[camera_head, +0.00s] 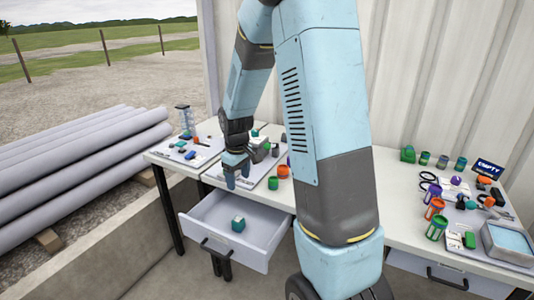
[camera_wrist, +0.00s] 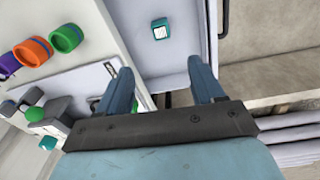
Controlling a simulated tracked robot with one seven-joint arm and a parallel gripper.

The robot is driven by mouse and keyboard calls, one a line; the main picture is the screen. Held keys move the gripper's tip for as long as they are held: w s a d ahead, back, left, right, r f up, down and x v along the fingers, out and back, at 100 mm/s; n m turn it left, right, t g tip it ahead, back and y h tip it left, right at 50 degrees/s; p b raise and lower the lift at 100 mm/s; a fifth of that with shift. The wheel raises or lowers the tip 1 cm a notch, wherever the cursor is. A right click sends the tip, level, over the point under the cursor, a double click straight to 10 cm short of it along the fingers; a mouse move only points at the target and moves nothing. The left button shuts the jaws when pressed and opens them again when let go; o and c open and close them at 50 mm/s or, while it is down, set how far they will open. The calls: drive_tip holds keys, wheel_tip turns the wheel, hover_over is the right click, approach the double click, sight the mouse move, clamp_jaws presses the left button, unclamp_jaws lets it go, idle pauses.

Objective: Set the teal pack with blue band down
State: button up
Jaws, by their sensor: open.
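A small teal pack (camera_head: 238,224) with a pale top lies in the open drawer (camera_head: 212,226) under the white table. Its band is too small to make out in the head view. In the wrist view the teal pack (camera_wrist: 160,28) lies on the drawer floor beyond my fingertips, apart from them, with a dark edge and pale middle.
The table above the drawer holds green and orange cups (camera_head: 283,171) and a board with small items. The right table carries several jars, a grey tray (camera_head: 508,243) and a dark sign (camera_head: 489,169). Grey pipes (camera_head: 80,160) lie at left. The drawer around the pack is clear.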

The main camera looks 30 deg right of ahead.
drive_tip(key=s+r+m+t, duration=0.25)
drive_tip(key=s+r, duration=0.75)
drive_tip(key=r, duration=0.6)
drive_tip(key=s+r+m+t, duration=0.1)
drive_tip(key=s+r, duration=0.2)
drive_tip(key=s, duration=0.5)
drive_tip(key=s+a+r+m+t, duration=0.1)
drive_tip(key=s+r+m, duration=0.1)
drive_tip(key=s+r, duration=0.2)
drive_tip(key=s, duration=0.3)
drive_tip(key=shift+s+r, duration=0.3)
drive_tip(key=shift+s, duration=0.1)
drive_tip(key=shift+w+m, duration=0.1)
drive_tip(key=shift+m, duration=0.15)
drive_tip(key=shift+c, duration=0.5)
